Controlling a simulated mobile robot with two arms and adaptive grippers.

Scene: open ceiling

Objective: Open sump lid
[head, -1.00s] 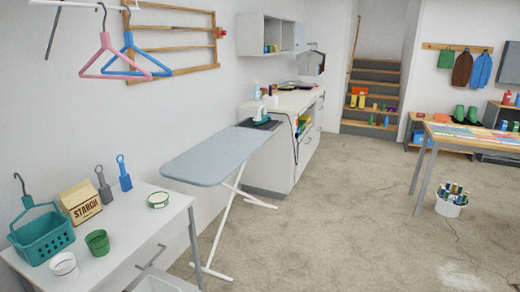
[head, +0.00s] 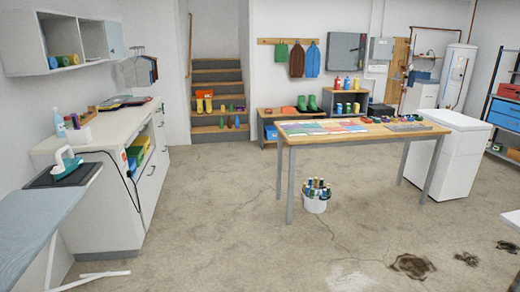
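I cannot make out a sump lid for certain in the head view. Dark brown irregular patches lie on the concrete floor at the lower right: a larger patch (head: 412,265), a smaller patch (head: 467,259) and another patch (head: 508,245) near the right edge. I cannot tell whether they are stains or holes. Neither of my grippers is in view.
A wooden table (head: 290,142) stands mid-room, with a white bucket (head: 314,204) of bottles under it and a white cabinet (head: 448,155) beside it. An ironing board (head: 40,225) and counter (head: 95,140) line the left. Open floor (head: 220,225) lies between.

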